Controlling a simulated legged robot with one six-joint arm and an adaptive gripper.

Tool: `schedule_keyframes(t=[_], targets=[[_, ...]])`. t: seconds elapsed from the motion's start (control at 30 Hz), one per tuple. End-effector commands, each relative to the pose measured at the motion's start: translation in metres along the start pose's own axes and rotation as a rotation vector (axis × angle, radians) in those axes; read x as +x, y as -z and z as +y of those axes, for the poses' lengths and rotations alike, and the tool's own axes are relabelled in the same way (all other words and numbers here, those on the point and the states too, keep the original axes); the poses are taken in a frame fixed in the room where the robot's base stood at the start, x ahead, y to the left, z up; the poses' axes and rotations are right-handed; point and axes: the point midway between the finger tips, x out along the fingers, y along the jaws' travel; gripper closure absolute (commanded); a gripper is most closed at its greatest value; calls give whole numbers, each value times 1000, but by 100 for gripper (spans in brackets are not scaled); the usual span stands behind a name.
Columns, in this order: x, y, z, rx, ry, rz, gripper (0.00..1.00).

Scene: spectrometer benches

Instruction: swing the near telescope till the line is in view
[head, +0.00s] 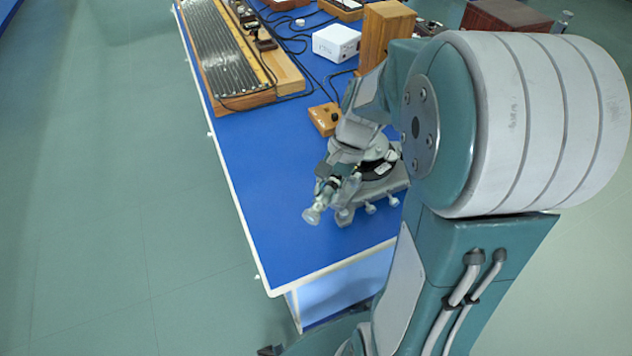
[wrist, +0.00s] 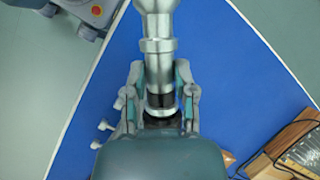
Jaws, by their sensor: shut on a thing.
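The spectrometer (head: 372,196) stands on the blue bench near its front end, partly hidden by my arm. Its near telescope (head: 324,197) is a metal tube pointing toward the lower left, with a round pale end. In the wrist view the telescope (wrist: 158,48) runs from the top edge down to a dark band between my fingers. My gripper (wrist: 160,78) is shut on the telescope, one finger on each side of the tube. In the head view my gripper (head: 334,172) is small at the instrument's left side. What the telescope's eyepiece shows cannot be seen.
The blue bench (head: 255,185) is clear left of the spectrometer, up to its white edge. Farther back are a white box (head: 336,42), a long wired wooden board (head: 218,52) and loose cables.

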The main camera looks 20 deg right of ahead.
Motion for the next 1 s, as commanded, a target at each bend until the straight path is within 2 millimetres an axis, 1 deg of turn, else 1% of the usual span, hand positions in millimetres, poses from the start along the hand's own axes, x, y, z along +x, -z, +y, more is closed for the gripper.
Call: schedule_keyframes(t=[0.03, 0.2, 0.53, 0.57, 0.6, 0.63, 1.0], targets=[[1, -1, 3, -8, -7, -6, 100], [1, -1, 8, -29, -15, -9, 100], [1, -1, 8, -30, -16, -8, 100], [1, -1, 8, -30, -16, -8, 60], [1, -1, 8, -30, -16, -8, 43], [0, -1, 8, -30, -16, -8, 30], [-1, 0, 7, -30, -13, -5, 30]])
